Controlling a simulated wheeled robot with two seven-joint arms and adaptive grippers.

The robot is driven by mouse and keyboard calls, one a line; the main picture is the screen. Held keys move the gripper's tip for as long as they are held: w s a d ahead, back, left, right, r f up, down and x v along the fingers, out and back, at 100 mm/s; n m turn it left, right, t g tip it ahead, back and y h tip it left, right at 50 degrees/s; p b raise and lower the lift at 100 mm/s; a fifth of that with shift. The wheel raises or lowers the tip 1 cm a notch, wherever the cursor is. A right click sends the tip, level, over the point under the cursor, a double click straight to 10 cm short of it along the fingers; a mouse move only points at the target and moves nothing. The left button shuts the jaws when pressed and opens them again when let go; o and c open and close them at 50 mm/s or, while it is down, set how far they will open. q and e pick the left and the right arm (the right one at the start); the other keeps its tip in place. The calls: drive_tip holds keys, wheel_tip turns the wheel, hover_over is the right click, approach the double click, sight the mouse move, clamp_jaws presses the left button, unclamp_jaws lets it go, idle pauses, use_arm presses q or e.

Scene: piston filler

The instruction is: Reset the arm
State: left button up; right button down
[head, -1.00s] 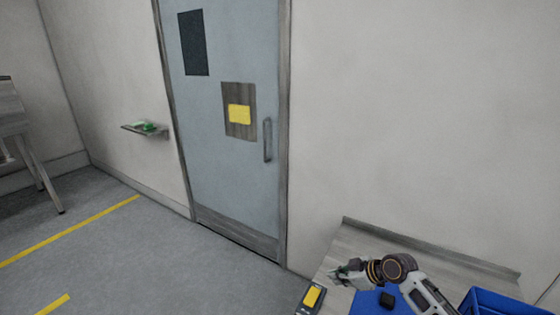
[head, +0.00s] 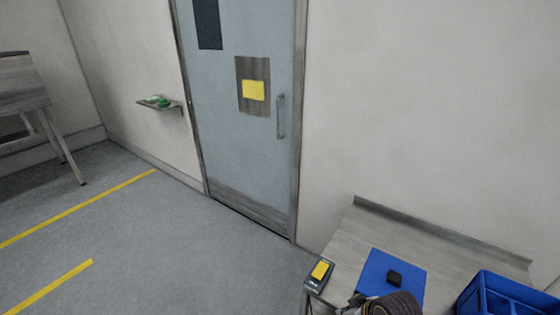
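My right arm shows at the bottom edge, with its dark, ribbed part over the front of the blue mat (head: 381,268). What seems to be the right gripper (head: 353,303) is a small dark shape left of that part, cut by the frame edge. Its fingers are too unclear to tell open from shut. My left gripper is out of view. A small black block (head: 394,279) lies on the mat, apart from the arm.
The grey bench (head: 440,255) holds a yellow-faced device (head: 320,270) at its left corner and a blue divided crate (head: 495,280) at right. A closed door (head: 225,150), a wall shelf (head: 170,106) with green items and another table (head: 22,90) stand beyond. The left floor is clear.

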drive_tip(key=shift+s+d+r+m+h, duration=1.15)
drive_tip(key=shift+s+d+m, duration=0.75)
drive_tip(key=shift+s, duration=1.6)
wheel_tip(320, 180, down, 34)
drive_tip(key=s+g, duration=0.2)
drive_tip(key=s, duration=0.1)
drive_tip(key=s+d+f, duration=0.2)
drive_tip(key=s+f, duration=0.7)
drive_tip(key=s, duration=0.2)
drive_tip(key=s+d+f+g, duration=0.1)
drive_tip(key=s+d+f, duration=0.1)
drive_tip(key=s+f, duration=0.8)
drive_tip(key=shift+s, duration=0.45)
drive_tip(key=shift+s+f, duration=0.1)
drive_tip(key=shift+s, duration=0.05)
